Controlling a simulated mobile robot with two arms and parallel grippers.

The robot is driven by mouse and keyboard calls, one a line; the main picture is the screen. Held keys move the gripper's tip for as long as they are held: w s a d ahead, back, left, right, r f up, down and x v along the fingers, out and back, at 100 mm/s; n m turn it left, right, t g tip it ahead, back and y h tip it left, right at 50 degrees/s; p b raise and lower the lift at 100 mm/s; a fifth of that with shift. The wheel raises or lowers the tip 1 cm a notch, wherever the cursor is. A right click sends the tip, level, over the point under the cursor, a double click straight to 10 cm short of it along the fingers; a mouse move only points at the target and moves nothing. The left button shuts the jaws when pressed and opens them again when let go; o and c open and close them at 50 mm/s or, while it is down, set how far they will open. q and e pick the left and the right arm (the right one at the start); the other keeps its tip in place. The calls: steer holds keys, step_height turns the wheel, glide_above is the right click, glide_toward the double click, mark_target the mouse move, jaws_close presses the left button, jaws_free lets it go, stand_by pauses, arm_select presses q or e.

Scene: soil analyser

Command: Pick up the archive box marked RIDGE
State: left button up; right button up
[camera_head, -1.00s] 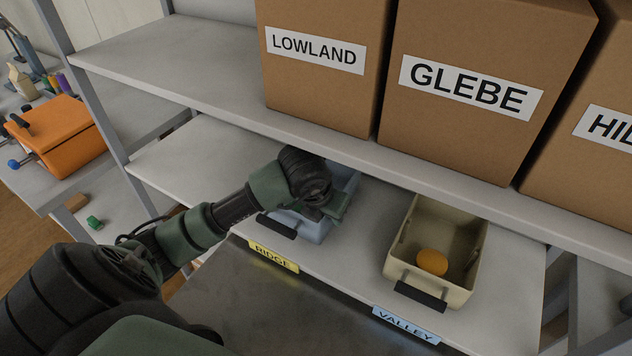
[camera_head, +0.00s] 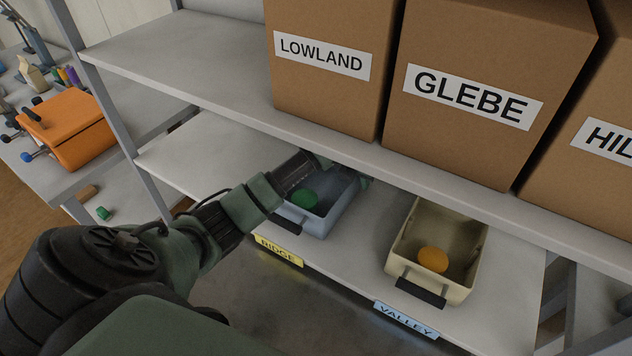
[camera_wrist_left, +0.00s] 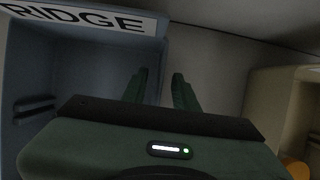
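The blue-grey open box (camera_head: 336,213) stands on the lower shelf behind a yellow RIDGE label (camera_head: 278,252), with a green ball (camera_head: 306,199) inside. In the left wrist view, a white RIDGE label (camera_wrist_left: 85,17) is on this box (camera_wrist_left: 85,75). My left gripper (camera_wrist_left: 160,88) is open, one finger on each side of the box's side wall, with no clear grip on it. In the head view the left gripper (camera_head: 350,172) is at the box's back, partly hidden under the upper shelf. My right gripper is out of view.
A cream box (camera_head: 468,267) with an orange ball (camera_head: 432,260) stands to the right behind a VALLEY label (camera_head: 406,320). The upper shelf (camera_head: 205,60) hangs close above, bearing cardboard boxes marked LOWLAND (camera_head: 320,100) and GLEBE (camera_head: 465,145). Bare shelf lies between the two lower boxes.

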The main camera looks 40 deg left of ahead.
arm_select(q)
steer(key=shift+f, duration=0.5)
jaws_close()
steer(key=shift+a+r, duration=0.1)
stand_by(0.9)
